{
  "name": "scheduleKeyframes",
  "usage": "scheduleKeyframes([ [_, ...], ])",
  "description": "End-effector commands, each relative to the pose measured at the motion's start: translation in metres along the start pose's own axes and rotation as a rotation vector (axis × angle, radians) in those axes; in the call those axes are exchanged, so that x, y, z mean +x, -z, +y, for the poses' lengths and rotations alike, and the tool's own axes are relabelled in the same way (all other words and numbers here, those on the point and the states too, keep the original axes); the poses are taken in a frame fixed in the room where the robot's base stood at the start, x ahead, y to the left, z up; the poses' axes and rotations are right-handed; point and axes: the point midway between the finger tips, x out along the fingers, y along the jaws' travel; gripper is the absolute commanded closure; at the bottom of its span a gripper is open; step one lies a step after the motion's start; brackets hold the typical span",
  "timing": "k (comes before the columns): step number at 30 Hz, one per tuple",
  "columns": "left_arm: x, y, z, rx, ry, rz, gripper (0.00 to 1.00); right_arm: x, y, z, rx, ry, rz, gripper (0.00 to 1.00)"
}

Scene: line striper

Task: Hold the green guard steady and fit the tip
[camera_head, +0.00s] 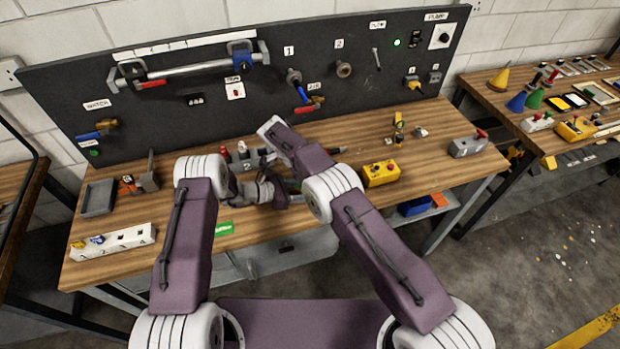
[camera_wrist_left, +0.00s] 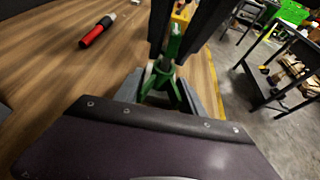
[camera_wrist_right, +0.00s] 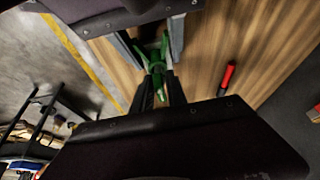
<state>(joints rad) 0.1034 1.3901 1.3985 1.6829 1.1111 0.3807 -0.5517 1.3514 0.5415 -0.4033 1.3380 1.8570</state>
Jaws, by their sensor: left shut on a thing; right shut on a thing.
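The green guard (camera_wrist_left: 163,86), a forked piece, is between the grey jaws of my left gripper (camera_wrist_left: 161,94), which are shut on it. It also shows in the right wrist view (camera_wrist_right: 143,52). My right gripper (camera_wrist_right: 159,82), with dark fingers, is shut on a slim green piece (camera_wrist_right: 158,92) that looks like the tip. That piece meets or overlaps the middle of the guard; I cannot tell whether it is seated. In the head view my arms mostly hide both parts above the bench.
A red and black marker-like tool (camera_wrist_left: 97,32) lies on the wooden bench (camera_head: 120,205). A yellow box (camera_head: 381,173) stands right of my arms, a white numbered rack (camera_head: 113,241) at front left. A dark tool panel (camera_head: 200,120) closes the back. The bench's front middle is fairly clear.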

Motion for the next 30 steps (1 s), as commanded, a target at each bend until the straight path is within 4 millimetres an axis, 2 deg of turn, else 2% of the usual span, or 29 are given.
scheduleKeyframes([
  [7, 0.0000, -0.0002, 0.0004, 0.000, -0.001, 0.000, 1.00, -0.0026, 0.0011, -0.0003, 0.000, 0.001, 0.000, 1.00],
  [8, 0.0000, -0.0002, 0.0004, 0.000, -0.001, 0.000, 1.00, -0.0026, 0.0011, -0.0003, 0.000, 0.001, 0.000, 0.77],
  [10, 0.0000, -0.0002, 0.0004, 0.000, -0.001, 0.000, 1.00, -0.0028, 0.0011, -0.0003, 0.000, 0.001, 0.000, 0.57],
  [17, 0.0000, -0.0001, 0.0005, 0.000, -0.001, 0.000, 1.00, -0.0029, 0.0012, -0.0004, 0.000, 0.001, 0.000, 0.57],
  [19, 0.0000, -0.0001, 0.0005, 0.000, -0.002, 0.000, 1.00, -0.0029, 0.0011, -0.0004, 0.000, 0.001, 0.000, 0.43],
  [30, 0.0000, -0.0001, 0.0005, -0.001, -0.002, 0.001, 1.00, -0.0029, 0.0012, -0.0004, 0.000, 0.001, 0.000, 0.42],
])
